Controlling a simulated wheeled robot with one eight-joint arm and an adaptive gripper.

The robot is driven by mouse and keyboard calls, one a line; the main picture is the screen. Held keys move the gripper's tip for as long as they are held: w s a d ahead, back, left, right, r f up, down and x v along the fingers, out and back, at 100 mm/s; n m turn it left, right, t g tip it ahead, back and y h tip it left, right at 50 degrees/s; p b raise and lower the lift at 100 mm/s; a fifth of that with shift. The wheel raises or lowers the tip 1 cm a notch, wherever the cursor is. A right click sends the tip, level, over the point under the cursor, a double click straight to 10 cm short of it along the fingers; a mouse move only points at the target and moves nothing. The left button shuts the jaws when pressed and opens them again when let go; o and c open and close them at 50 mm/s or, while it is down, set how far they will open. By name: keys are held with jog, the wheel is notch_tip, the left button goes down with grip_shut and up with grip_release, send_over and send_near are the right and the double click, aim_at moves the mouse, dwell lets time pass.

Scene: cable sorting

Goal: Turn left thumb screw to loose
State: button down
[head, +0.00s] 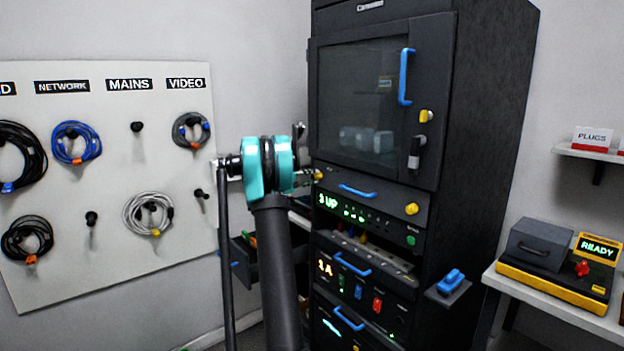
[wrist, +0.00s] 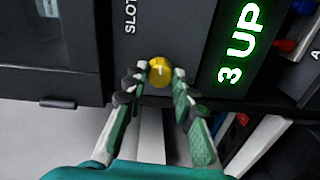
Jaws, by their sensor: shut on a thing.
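The left thumb screw is a small yellow knob (head: 319,175) at the upper left corner of the dark panel with the blue handle. In the wrist view the yellow knob (wrist: 160,72) sits between the fingertips of my gripper (wrist: 158,80), with a pale mark on its face. My gripper (head: 309,177) is shut on the knob, coming in from the left of the rack. A second yellow thumb screw (head: 411,209) is on the right end of the same panel. My arm hides part of the rack's left side in the head view.
The green "3 UP" display (head: 327,202) is just below the panel. The closed glass door (head: 365,100) with a blue handle is above. An open drawer (head: 262,262) sticks out at the rack's left. A cable board (head: 105,190) hangs on the left wall; a shelf with a yellow-black unit (head: 555,285) is right.

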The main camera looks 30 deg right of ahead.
jog(key=shift+m, duration=0.6)
jog(key=c, duration=1.2)
grip_release()
jog(key=shift+a, duration=0.1)
jog(key=a, duration=0.8)
jog(key=s+a, duration=0.1)
jog(key=a, duration=0.2)
jog(key=shift+a+r, duration=0.2)
jog(key=shift+a, duration=0.2)
